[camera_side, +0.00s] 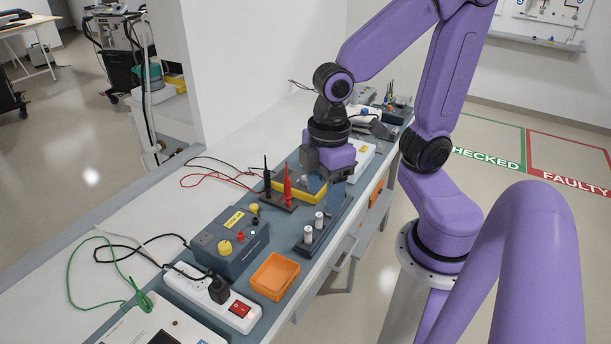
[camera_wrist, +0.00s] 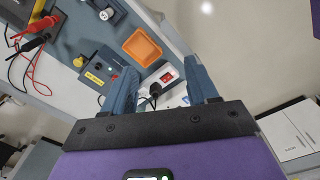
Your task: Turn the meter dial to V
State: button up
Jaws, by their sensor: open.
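A yellow-edged object that looks like the meter (camera_side: 313,194) lies on the blue-grey bench mat, just below and partly behind my gripper. Its face and dial are hidden in the side view, so I cannot read the setting. In the wrist view only a yellow edge (camera_wrist: 38,9) shows at the top left, and no dial is visible. My gripper (camera_side: 322,190) points down over the bench near the meter. In the wrist view my gripper (camera_wrist: 163,88) has its two fingers wide apart with nothing between them.
Red and black probes (camera_side: 287,186) stand in a holder beside the meter. A grey box (camera_side: 230,260) with a yellow knob, an orange tray (camera_side: 274,276), a white power strip (camera_side: 235,312) and a rack with white cylinders (camera_side: 308,235) are nearer the camera. Loose leads lie along the left.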

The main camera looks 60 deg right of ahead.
jog(key=w+d+m, duration=0.1)
jog(key=w+d, duration=0.2)
jog(key=w, duration=0.6)
jog(key=m, duration=0.4)
send_over(306, 180)
notch_tip(306, 180, down, 6)
jog(key=shift+h, duration=0.3)
jog(key=f, duration=1.1)
jog(key=d+f, duration=0.1)
jog(key=f, duration=0.5)
jog(key=shift+w+f, duration=0.25)
jog(key=shift+w, duration=0.15)
jog(key=shift+c, duration=0.3)
jog(key=c, duration=1)
